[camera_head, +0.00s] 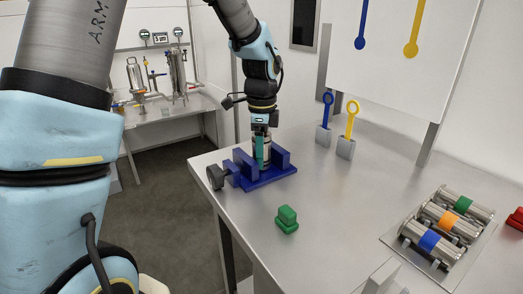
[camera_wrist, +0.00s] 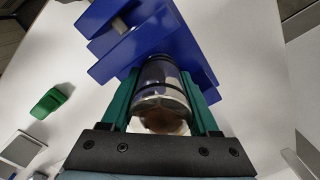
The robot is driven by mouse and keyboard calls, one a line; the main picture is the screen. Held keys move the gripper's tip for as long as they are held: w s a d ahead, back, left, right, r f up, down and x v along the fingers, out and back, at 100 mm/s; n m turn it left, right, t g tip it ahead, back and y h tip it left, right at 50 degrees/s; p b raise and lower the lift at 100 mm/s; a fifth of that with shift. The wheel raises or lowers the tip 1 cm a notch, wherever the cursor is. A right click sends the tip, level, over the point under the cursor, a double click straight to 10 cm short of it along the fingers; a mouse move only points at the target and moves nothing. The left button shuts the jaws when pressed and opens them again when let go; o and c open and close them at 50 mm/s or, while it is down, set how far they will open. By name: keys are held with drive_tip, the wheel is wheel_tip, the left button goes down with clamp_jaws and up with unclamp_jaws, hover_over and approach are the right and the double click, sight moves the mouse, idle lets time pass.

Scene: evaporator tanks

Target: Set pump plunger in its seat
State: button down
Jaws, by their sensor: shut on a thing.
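The pump plunger (camera_wrist: 160,88) is a shiny metal cylinder with dark rings, and it shows in the wrist view between my green fingers. My gripper (camera_head: 262,150) is shut on it, over the blue pump block. In the head view the plunger (camera_head: 267,150) stands roughly upright, partly hidden by the fingers. The blue block (camera_head: 268,182), with upright walls, stands on the table; it also shows in the wrist view (camera_wrist: 135,45). The plunger's lower end is at or just above the block between its walls; whether it touches is hidden.
A black knob (camera_head: 215,177) sticks out at the block's left. A green piece (camera_head: 287,220) lies in front on the metal table. A tray (camera_head: 440,262) with banded metal cylinders is at the right. Blue (camera_head: 327,108) and yellow (camera_head: 350,118) ring-topped tools stand in grey holders behind.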

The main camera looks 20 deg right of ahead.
idle(0.4)
drive_tip(key=shift+c, duration=0.3)
unclamp_jaws()
drive_tip(key=shift+f, duration=0.1)
